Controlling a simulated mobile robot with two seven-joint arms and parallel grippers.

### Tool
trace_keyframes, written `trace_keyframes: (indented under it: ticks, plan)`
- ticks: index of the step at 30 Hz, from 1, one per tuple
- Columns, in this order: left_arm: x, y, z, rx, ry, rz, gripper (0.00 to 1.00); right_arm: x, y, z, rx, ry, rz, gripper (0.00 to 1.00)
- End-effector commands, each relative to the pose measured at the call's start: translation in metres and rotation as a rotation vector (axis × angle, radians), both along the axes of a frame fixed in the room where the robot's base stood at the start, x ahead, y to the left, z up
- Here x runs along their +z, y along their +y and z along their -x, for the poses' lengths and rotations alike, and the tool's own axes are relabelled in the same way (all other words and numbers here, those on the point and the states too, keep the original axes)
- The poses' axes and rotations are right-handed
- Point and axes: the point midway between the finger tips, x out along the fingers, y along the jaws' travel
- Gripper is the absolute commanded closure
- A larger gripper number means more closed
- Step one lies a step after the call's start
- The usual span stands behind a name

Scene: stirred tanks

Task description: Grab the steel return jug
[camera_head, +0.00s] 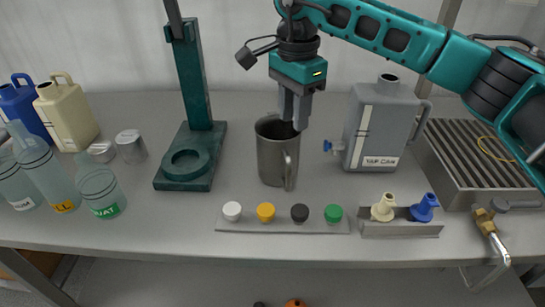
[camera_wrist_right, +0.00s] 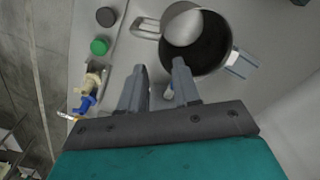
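The steel jug (camera_head: 270,158) stands upright on the bench, just left of the grey tap can, with its handle (camera_head: 288,170) toward the front. My right gripper (camera_head: 295,122) points down from above at the jug's right rim. In the right wrist view, the jug's open mouth (camera_wrist_right: 195,42) lies beyond my fingers, with the handle (camera_wrist_right: 146,28) to its left. My left gripper is not in view.
A grey tap can (camera_head: 383,125) stands close to the jug's right. A green stand (camera_head: 190,150) is to the left. In front lies a strip of coloured caps (camera_head: 282,226), beside a tray with nozzles (camera_head: 400,229). Bottles (camera_head: 98,187) stand far left; a slatted drain (camera_head: 475,160) is right.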

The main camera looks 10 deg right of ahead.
Motion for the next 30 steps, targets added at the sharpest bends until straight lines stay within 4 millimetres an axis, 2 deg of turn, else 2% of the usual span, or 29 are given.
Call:
trace_keyframes:
  ticks: [1,6,14,21,25,30]
  plan:
    - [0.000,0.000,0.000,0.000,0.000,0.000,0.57,-0.012,0.000,0.001,0.000,0.005,0.000,0.68]
    - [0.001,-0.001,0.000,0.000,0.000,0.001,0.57,-0.042,0.000,0.001,0.000,0.005,-0.002,0.68]
    - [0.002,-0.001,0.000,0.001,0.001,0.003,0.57,-0.063,0.000,0.000,0.000,0.004,-0.004,0.68]
    - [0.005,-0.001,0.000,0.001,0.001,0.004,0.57,-0.098,-0.001,-0.002,0.000,0.005,-0.005,0.68]
    - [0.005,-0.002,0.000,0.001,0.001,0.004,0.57,-0.107,-0.001,-0.003,0.000,0.001,-0.004,0.68]
    - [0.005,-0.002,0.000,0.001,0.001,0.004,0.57,-0.108,-0.001,-0.003,0.000,0.001,-0.005,0.68]
